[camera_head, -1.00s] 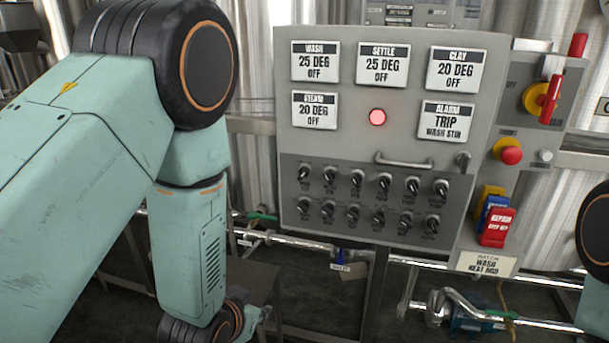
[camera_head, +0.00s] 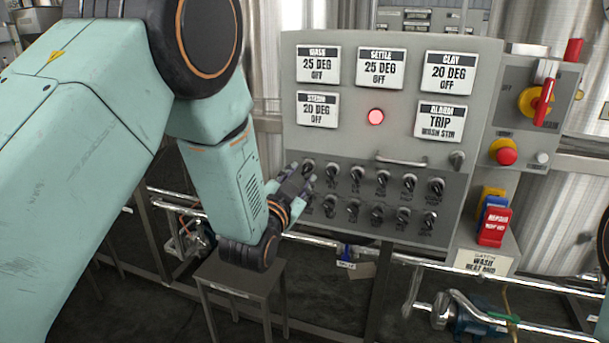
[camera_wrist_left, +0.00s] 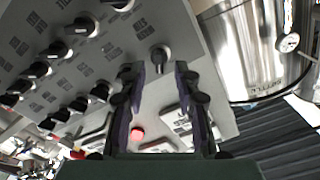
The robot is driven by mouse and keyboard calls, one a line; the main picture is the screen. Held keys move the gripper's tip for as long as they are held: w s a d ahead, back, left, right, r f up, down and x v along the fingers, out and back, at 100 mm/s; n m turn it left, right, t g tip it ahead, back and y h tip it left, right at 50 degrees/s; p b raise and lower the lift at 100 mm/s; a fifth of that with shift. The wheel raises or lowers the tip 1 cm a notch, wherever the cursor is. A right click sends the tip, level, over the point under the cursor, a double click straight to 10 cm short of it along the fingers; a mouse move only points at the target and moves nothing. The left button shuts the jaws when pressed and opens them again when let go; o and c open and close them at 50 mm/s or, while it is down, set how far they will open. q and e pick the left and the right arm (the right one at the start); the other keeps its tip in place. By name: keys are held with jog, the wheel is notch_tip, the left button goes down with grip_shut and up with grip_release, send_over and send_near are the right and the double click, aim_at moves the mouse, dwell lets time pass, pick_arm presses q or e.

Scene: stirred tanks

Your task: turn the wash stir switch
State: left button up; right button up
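The grey switch panel (camera_head: 455,205) carries two rows of black rotary switches under small labels, which are too small to read, so I cannot tell which is the wash stir switch. My left gripper (camera_head: 303,177) is at the left end of the rows, by the top-left switch (camera_head: 308,165). In the left wrist view the panel appears upside down. There the two fingers of my left gripper (camera_wrist_left: 157,72) are apart, with one switch (camera_wrist_left: 160,55) in the gap just beyond their tips. I cannot tell if they touch it. My right gripper is out of view.
Display cards above the switches include an alarm card (camera_head: 444,119) reading "TRIP WASH STIR". A red lamp (camera_head: 376,116) is lit. A handle (camera_head: 402,161) sticks out of the panel. A small stand (camera_head: 240,278) is below my left forearm; pipes run below the panel.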

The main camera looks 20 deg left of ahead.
aim_at(305, 171)
pick_arm(q)
jog(key=shift+w+a+f, duration=0.1)
jog(key=shift+w+f, duration=0.1)
jog(key=shift+w, duration=1.25)
jog(key=shift+r, duration=0.1)
jog(key=c, duration=0.3)
grip_shut()
